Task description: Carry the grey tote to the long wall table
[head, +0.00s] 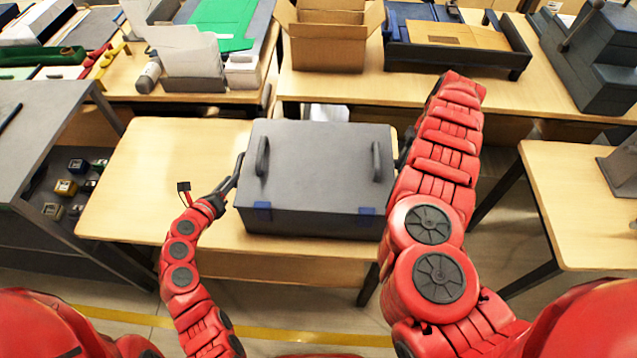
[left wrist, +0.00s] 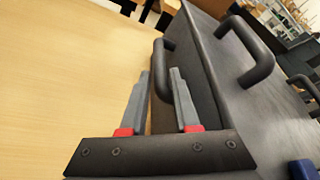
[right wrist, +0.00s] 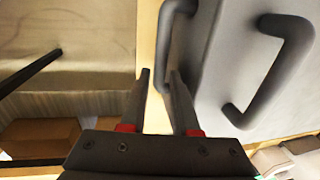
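The grey tote (head: 318,180), a lidded box with black handles and blue latches, sits upright on a small wooden table (head: 140,190). My left gripper (head: 228,187) is at the tote's left side. In the left wrist view its fingers (left wrist: 157,95) are apart, with a dark side handle (left wrist: 163,65) just beyond and partly between them. My right gripper is at the tote's right side, mostly hidden behind my arm in the head view. In the right wrist view its fingers (right wrist: 160,85) are apart, close to the other side handle (right wrist: 172,45). I cannot tell whether either gripper touches its handle.
A long wooden table (head: 330,88) stands behind, holding an open cardboard box (head: 328,35) and a dark tray (head: 512,65). A grey shelf unit (head: 35,150) stands close on the left. Another wooden table (head: 580,210) is at the right, with a floor gap between.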

